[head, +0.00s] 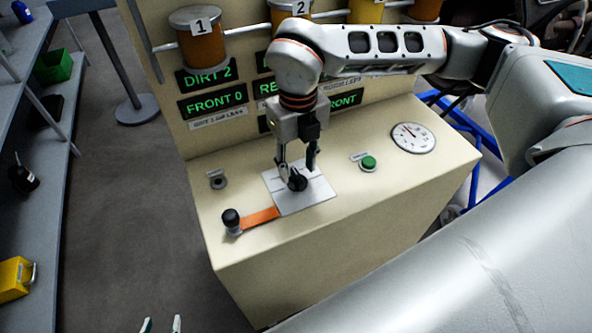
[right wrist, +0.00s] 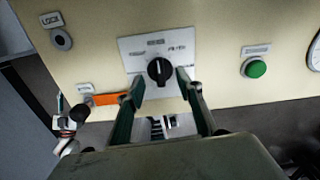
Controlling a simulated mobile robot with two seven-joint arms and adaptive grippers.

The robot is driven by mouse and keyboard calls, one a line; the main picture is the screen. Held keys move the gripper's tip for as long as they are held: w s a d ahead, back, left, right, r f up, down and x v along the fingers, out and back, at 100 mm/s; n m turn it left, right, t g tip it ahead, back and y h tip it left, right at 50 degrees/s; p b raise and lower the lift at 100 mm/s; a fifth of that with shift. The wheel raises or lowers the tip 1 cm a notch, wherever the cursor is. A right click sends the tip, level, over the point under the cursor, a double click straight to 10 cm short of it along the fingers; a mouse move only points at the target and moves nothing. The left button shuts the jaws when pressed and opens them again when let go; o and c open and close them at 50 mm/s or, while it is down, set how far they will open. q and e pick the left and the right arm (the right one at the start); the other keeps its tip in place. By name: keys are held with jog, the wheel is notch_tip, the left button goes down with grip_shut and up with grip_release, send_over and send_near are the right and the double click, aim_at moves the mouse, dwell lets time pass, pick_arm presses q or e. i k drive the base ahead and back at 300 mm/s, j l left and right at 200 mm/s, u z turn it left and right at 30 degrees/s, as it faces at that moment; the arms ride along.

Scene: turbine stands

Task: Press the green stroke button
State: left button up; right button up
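The green button (head: 368,163) sits on the sloped top of the cream console (head: 340,235), right of my right gripper (head: 297,163). It also shows at the right in the right wrist view (right wrist: 256,69), clear of the fingers. My right gripper points down at a black rotary knob (head: 298,182) on a white plate (head: 312,197). Its fingers are apart, one on each side of the knob (right wrist: 159,71) in the right wrist view; contact cannot be told. Only the fingertips of my left gripper (head: 162,325) show at the bottom edge, apart and empty.
A round gauge (head: 413,137) lies right of the button. A black-knobbed lever (head: 231,219) with an orange strip (head: 260,217) and a lock switch (head: 217,181) are at the left. Lit green displays (head: 208,77) and numbered jars (head: 197,37) stand behind. A shelf (head: 52,190) is far left.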

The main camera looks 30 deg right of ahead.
aim_at(368, 162)
jog(key=k, duration=1)
